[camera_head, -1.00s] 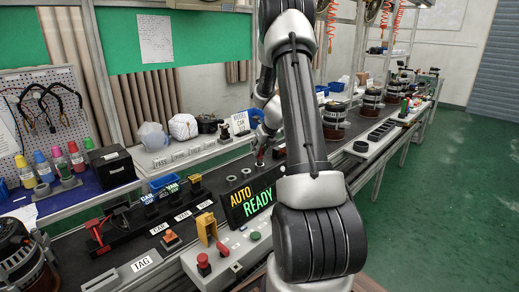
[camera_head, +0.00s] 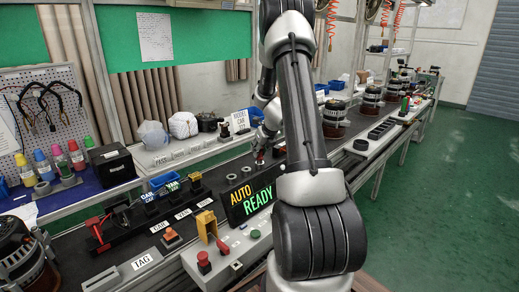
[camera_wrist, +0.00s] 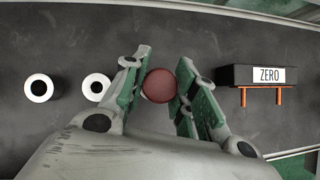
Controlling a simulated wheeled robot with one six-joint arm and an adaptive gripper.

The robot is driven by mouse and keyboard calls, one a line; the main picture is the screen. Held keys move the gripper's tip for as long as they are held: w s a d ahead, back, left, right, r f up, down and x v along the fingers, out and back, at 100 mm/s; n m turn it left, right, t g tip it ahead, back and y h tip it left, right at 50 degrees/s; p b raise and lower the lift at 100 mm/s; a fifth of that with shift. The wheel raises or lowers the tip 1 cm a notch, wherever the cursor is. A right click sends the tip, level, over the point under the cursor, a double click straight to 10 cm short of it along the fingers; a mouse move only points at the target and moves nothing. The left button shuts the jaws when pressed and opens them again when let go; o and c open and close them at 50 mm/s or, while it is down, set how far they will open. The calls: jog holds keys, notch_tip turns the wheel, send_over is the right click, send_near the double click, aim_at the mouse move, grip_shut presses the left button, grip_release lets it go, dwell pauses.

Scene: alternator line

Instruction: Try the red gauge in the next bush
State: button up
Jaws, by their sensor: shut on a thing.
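My gripper (camera_wrist: 160,92) is shut on the red gauge (camera_wrist: 158,86), whose round dark-red top shows between the green-padded fingertips in the wrist view. In the head view my gripper (camera_head: 259,157) is small and partly hidden by my arm, low over the dark bench behind the AUTO READY display. Two white-rimmed round bushes with dark holes, a far-left bush (camera_wrist: 39,88) and a nearer bush (camera_wrist: 96,86), stand left of the gauge in the wrist view. The nearer one is close beside the left finger. What lies under the gauge is hidden, so I cannot tell whether it is in a bush.
A black block labelled ZERO (camera_wrist: 262,76) with orange legs stands to the right in the wrist view. The AUTO READY display (camera_head: 250,201) stands in front of my gripper in the head view. A blue bin (camera_head: 165,182) and labelled black stands (camera_head: 180,205) are to its left.

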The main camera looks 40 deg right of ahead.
jog(key=shift+f, duration=0.85)
dwell(2.4)
dwell(0.8)
jog(key=shift+r, duration=3)
